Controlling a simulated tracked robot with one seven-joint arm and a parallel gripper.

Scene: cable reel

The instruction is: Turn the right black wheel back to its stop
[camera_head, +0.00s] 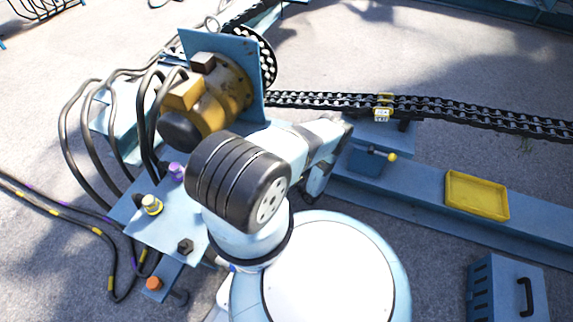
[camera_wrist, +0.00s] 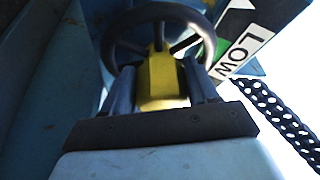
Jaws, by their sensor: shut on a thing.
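A black spoked wheel (camera_wrist: 203,24) fills the top of the wrist view, its rim arching over my gripper (camera_wrist: 160,78). A yellow piece (camera_wrist: 160,84) at the middle of the wheel sits between my two fingers, and my gripper is shut on it. A plate marked LOW (camera_wrist: 236,52), with white, green and black areas, is right of the wheel. Only this one wheel shows in the wrist view. In the head view the wheel and my fingertips are hidden behind my arm, so I cannot tell the wheel's turn from there.
A yellow-brown motor (camera_head: 222,98) with black cables stands left of my arm. A black chain (camera_head: 330,101) runs to the right and also shows in the wrist view (camera_wrist: 272,112). A yellow tray (camera_head: 477,195) lies on a blue beam, with a blue box (camera_head: 500,295) in front.

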